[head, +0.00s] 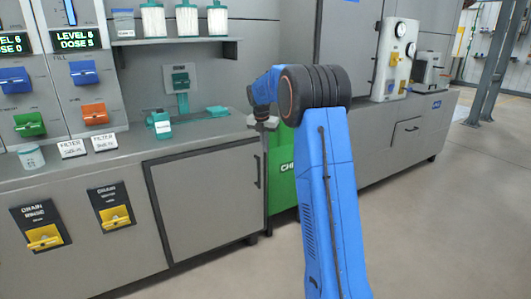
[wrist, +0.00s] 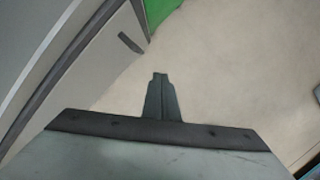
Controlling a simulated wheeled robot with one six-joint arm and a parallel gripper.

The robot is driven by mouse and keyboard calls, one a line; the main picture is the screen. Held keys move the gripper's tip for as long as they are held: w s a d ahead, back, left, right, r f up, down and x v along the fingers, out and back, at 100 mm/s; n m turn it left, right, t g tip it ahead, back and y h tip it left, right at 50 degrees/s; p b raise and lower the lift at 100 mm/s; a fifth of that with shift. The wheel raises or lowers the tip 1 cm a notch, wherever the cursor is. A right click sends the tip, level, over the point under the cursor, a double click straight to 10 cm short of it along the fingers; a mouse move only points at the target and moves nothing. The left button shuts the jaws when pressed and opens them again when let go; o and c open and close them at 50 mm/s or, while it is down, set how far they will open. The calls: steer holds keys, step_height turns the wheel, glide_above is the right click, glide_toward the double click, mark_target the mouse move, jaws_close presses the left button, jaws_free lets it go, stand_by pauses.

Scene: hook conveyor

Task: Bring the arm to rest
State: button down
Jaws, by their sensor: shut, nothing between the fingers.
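My arm, blue with a black ribbed joint, rises in the middle of the head view and bends over to the left at its top. My gripper (head: 263,123) hangs down from the blue wrist beside the counter's right end, partly hidden by the arm's joint. In the wrist view my gripper (wrist: 160,78) points out over bare floor, with its two dark fingers pressed together and nothing between them.
A grey counter (head: 215,129) with a cabinet door (head: 205,205) stands close left of my gripper. A green bin (head: 282,170) is behind the arm. Another grey cabinet (head: 408,135) is at right. Open floor (head: 445,220) lies at right.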

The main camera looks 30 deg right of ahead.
steer(key=shift+s+d+v, duration=0.1)
steer(key=shift+d+v, duration=0.1)
steer(key=shift+v, duration=0.75)
steer(key=shift+s+d+v, duration=0.15)
steer(key=shift+v, duration=0.85)
steer(key=shift+s+d+v, duration=0.1)
steer(key=shift+d+v, duration=0.1)
steer(key=shift+v, duration=0.75)
steer(key=s+a+r+m+t, duration=0.1)
steer(key=s+a+r+m, duration=0.1)
steer(key=s+a+m, duration=0.5)
steer(key=s+a+r+m+y, duration=0.15)
steer(key=s+a, duration=0.25)
steer(key=s, duration=0.6)
steer(key=s+a+r+m+t+h, duration=0.1)
steer(key=s+a+r+m, duration=0.1)
steer(key=s+a+m, duration=0.5)
steer(key=s+a+f+m, duration=0.2)
steer(key=s+f+m, duration=0.1)
steer(key=s, duration=0.6)
steer(key=s+a+f+m+y, duration=0.1)
steer(key=s+a+f+m, duration=0.2)
steer(key=s, duration=0.6)
steer(key=s+a+f+m+t, duration=0.1)
steer(key=s+f+m, duration=0.3)
steer(key=s, duration=0.6)
steer(key=shift+a+f+y, duration=0.35)
steer(key=shift+a+f, duration=0.45)
